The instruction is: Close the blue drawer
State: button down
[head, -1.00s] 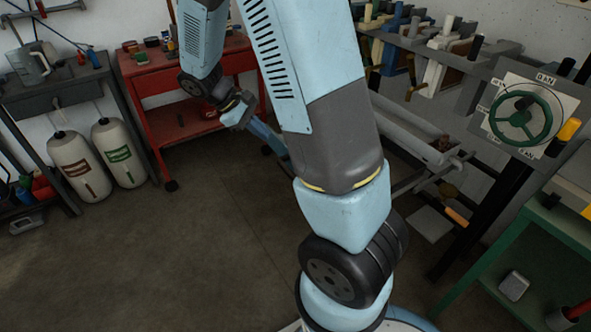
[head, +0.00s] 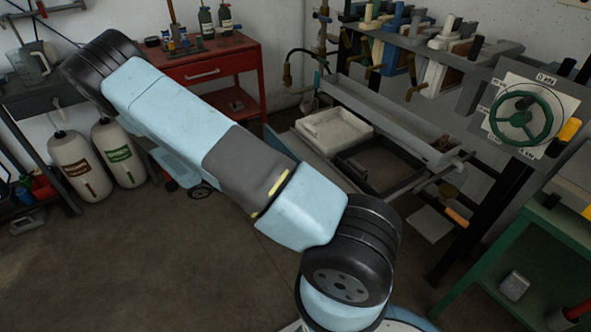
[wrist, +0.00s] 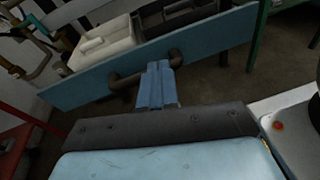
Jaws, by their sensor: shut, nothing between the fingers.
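The blue drawer stands pulled out below the rack. Its blue front panel (wrist: 215,42) crosses the wrist view at a slant, with a dark arched handle (wrist: 122,82) on it. In the head view my arm hides most of the front, and a white tray (head: 335,128) and a dark tray (head: 380,164) show inside the drawer. My gripper (wrist: 161,66) is shut and empty. Its blue fingers are in front of the panel and overlap the middle of the handle in the wrist view; I cannot tell whether they touch it. My gripper is hidden in the head view.
A red cart (head: 222,68) with bottles stands at the back left, near two white containers (head: 78,165). A green table (head: 530,235) and a panel with a green handwheel (head: 520,118) are at the right. The floor in front at left is clear.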

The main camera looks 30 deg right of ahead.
notch_tip(320, 180, down, 6)
jog(key=r+n+t+h, duration=0.1)
jog(key=n+t+h, duration=0.1)
jog(key=n+t, duration=0.1)
jog(key=d, duration=0.9)
jog(key=w+d, duration=0.1)
jog(key=d, duration=0.4)
jog(key=shift+d+f, duration=0.25)
jog(key=shift+d, duration=0.05)
